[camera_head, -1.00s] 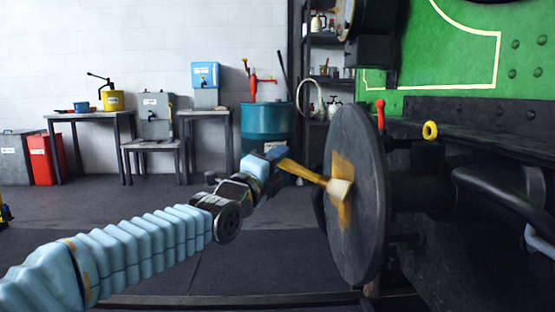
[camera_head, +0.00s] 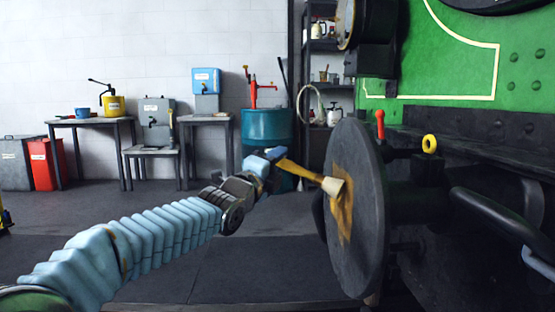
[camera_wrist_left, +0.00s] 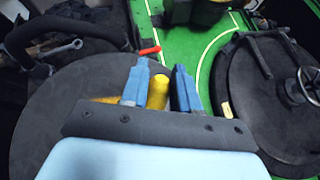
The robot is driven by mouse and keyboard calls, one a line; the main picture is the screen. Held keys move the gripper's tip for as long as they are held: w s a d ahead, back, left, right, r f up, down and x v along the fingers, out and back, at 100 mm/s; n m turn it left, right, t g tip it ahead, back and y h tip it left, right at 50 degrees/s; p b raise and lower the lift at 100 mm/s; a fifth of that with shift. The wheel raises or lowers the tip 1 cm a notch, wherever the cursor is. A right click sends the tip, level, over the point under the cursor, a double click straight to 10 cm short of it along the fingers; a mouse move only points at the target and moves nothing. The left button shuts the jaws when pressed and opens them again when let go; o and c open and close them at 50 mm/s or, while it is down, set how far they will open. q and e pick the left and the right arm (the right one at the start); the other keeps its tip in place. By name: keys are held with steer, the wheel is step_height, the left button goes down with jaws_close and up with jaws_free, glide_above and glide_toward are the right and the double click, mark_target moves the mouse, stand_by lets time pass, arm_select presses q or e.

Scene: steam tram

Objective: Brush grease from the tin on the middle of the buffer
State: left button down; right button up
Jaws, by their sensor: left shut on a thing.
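My left gripper (camera_head: 268,160) is shut on the wooden handle of a brush (camera_head: 306,173) in the head view. The brush has a pale, wide head (camera_head: 333,187) that is at the face of the round dark buffer (camera_head: 364,245), by its middle. I cannot tell whether the bristles touch it. A yellow-brown grease smear (camera_head: 343,215) marks the middle of the buffer's face. In the left wrist view the blue fingers (camera_wrist_left: 160,88) hold the yellow handle (camera_wrist_left: 158,92) in front of the buffer disc (camera_wrist_left: 45,125). My right gripper is not in view. I cannot identify the grease tin for sure.
A red lever (camera_head: 380,124) and a yellow ring (camera_head: 429,144) stand behind the buffer, beside the green tram side (camera_head: 455,70). A teal drum (camera_head: 267,138) and small tables with containers stand along the back wall. The floor at left is open.

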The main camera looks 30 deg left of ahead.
arm_select(q)
steer(key=w+a+p, duration=0.5)
steer(key=w+a, duration=0.1)
steer(key=w, duration=0.4)
steer(key=shift+p, duration=0.4)
stand_by(0.5)
steer(key=shift+s+a+p, duration=0.2)
steer(key=shift+s+a, duration=0.3)
steer(key=shift+a, duration=0.35)
steer(key=shift+s+a+p, duration=0.25)
steer(key=shift+s+a, duration=0.3)
steer(key=shift+a, duration=0.3)
steer(key=shift+s+a+p, duration=0.2)
steer(key=shift+s+a, duration=0.3)
steer(key=shift+a, duration=0.35)
